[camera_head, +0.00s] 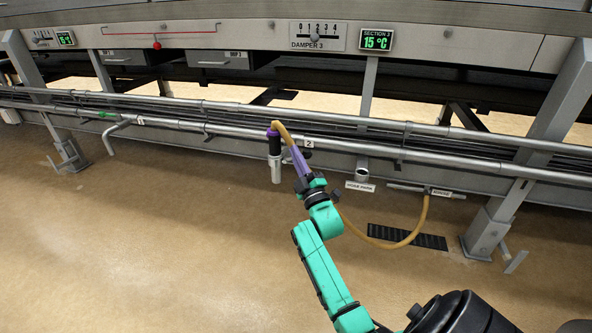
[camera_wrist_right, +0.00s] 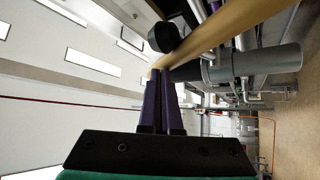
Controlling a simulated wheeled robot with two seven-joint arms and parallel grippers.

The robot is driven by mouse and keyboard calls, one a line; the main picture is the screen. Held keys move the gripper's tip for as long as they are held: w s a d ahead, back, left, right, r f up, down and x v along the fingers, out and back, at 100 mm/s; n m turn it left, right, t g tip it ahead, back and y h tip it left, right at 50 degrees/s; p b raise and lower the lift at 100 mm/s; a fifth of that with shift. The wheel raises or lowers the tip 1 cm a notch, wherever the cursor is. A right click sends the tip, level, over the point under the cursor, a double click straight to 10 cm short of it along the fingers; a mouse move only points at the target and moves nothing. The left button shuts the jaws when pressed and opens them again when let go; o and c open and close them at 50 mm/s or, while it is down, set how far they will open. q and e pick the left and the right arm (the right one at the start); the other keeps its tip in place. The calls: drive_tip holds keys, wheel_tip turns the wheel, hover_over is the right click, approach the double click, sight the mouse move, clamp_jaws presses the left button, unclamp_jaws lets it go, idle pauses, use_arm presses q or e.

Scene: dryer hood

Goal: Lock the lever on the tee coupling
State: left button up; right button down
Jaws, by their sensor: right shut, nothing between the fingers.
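In the right wrist view the fingertips (camera_wrist_right: 160,73) are close to the tan hose (camera_wrist_right: 215,33); contact cannot be told. A black rounded knob (camera_wrist_right: 163,38) lies beyond them, perhaps the lever's end. My left gripper is out of view.
Long metal pipes (camera_head: 430,155) run across behind the fitting. A hose park stub (camera_head: 362,170) is to the right. The hose loops down over a dark floor grate (camera_head: 405,237). A grey support leg (camera_head: 490,232) stands at right. The floor at left is clear.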

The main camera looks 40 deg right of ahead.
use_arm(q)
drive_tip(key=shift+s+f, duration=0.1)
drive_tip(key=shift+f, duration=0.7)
use_arm(e)
drive_tip(key=shift+s+d+f, duration=0.35)
drive_tip(key=shift+d+f, duration=0.2)
drive_tip(key=shift+d, duration=0.25)
use_arm(q)
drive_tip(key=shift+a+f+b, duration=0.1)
drive_tip(key=shift+b, duration=0.3)
use_arm(e)
drive_tip(key=shift+f, duration=0.1)
